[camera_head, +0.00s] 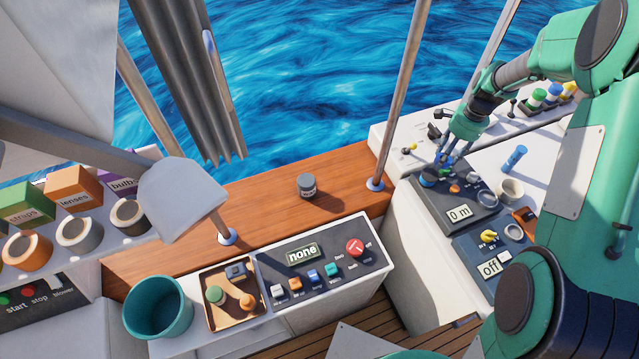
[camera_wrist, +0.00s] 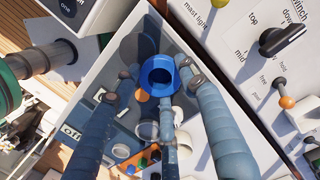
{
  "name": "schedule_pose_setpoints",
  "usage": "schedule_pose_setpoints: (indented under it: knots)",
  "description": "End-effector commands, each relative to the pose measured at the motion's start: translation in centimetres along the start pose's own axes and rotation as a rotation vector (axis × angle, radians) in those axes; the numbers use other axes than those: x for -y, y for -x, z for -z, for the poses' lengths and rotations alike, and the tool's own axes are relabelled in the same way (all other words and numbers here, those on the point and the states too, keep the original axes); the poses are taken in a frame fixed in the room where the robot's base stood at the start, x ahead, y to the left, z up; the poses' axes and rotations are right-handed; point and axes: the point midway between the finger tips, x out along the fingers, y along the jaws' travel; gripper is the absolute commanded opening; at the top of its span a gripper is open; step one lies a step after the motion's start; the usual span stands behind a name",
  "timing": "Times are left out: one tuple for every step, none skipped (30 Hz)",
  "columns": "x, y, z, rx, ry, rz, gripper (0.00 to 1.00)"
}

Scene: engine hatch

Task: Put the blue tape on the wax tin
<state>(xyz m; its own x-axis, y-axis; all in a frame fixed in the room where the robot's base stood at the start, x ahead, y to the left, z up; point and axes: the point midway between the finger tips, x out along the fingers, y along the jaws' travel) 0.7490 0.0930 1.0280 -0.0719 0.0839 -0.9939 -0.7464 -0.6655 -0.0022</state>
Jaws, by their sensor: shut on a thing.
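The blue tape (camera_wrist: 160,74) is a small blue ring between the fingertips of my gripper (camera_wrist: 163,80) in the wrist view. My gripper is shut on it. In the head view my gripper (camera_head: 445,162) is at the right, over the panel with the "0 m" display, and the blue tape (camera_head: 428,178) shows at its fingertips. A small dark grey tin (camera_head: 306,186), apparently the wax tin, stands upright on the wooden ledge left of my gripper. Its label is too small to read. Its top looks bare.
A metal pole (camera_head: 402,100) rises between my gripper and the tin. A grey seat-like panel (camera_head: 182,198) and several tape rolls stand left. A teal bucket (camera_head: 158,305) and a switch panel (camera_head: 325,265) are in front. The wooden ledge (camera_head: 260,200) around the tin is clear.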

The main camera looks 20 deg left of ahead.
Motion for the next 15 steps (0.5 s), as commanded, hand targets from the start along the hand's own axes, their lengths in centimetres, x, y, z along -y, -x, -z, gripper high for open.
schedule_pose_setpoints:
  knots:
    - [0.2, -0.5, -1.5, 0.000, 0.039, -0.004, 0.17]
    - [0.3, -0.7, -2.2, 0.000, 0.059, -0.006, 0.17]
    - [0.3, -0.9, -3.2, 0.001, 0.087, -0.009, 0.17]
    - [0.3, -1.0, -3.9, 0.001, 0.106, -0.011, 0.17]
    - [0.4, -1.2, -4.6, 0.002, 0.125, -0.013, 0.17]
    - [0.5, -1.4, -5.4, 0.003, 0.135, -0.015, 0.17]
    - [0.8, -1.6, -6.0, 0.003, 0.127, -0.015, 0.17]
    - [1.0, -1.8, -6.6, 0.003, 0.122, -0.015, 0.17]
    - [1.3, -2.1, -7.3, 0.002, 0.115, -0.013, 0.17]
    - [1.5, -2.3, -7.9, 0.002, 0.111, -0.012, 0.17]
    - [1.7, -2.5, -8.6, 0.002, 0.107, -0.011, 0.17]
    - [2.0, -2.8, -9.4, 0.002, 0.099, -0.010, 0.17]
    - [2.2, -3.1, -10.1, 0.001, 0.095, -0.009, 0.17]
    - [2.5, -3.4, -10.8, 0.001, 0.089, -0.008, 0.17]
    - [2.7, -3.8, -11.8, 0.001, 0.082, -0.007, 0.17]
